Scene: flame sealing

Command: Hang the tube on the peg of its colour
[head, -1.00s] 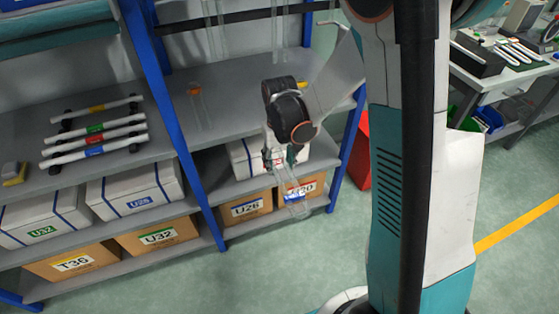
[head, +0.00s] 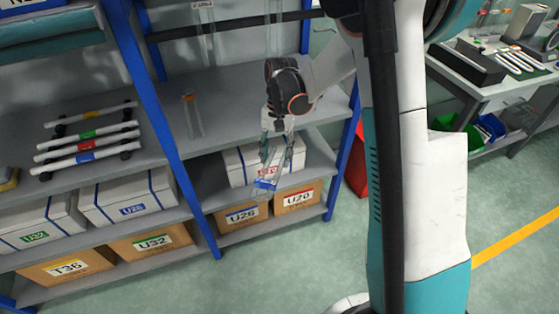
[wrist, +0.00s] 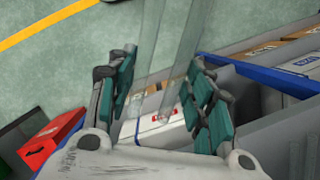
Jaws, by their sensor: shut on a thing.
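My gripper (head: 277,138) is shut on a clear tube (head: 262,172) with a blue band (head: 265,184) near its lower end. The tube hangs down, slightly tilted, in front of the lower shelf boxes. In the wrist view the clear tube (wrist: 160,62) runs between the teal finger pads of my gripper (wrist: 165,100). Another clear tube (head: 195,120) with an orange top stands out at the back of the middle shelf bay. More clear tubes (head: 207,40) show at the top of the bay. I cannot make out a blue peg.
Blue posts (head: 152,110) frame the shelf. White boxes (head: 130,195) and cardboard boxes (head: 152,241) fill the lower shelves. A rack of banded rods (head: 88,142) lies at left. A red bin (head: 357,170) stands right of the shelf. A workbench (head: 460,80) is at upper right.

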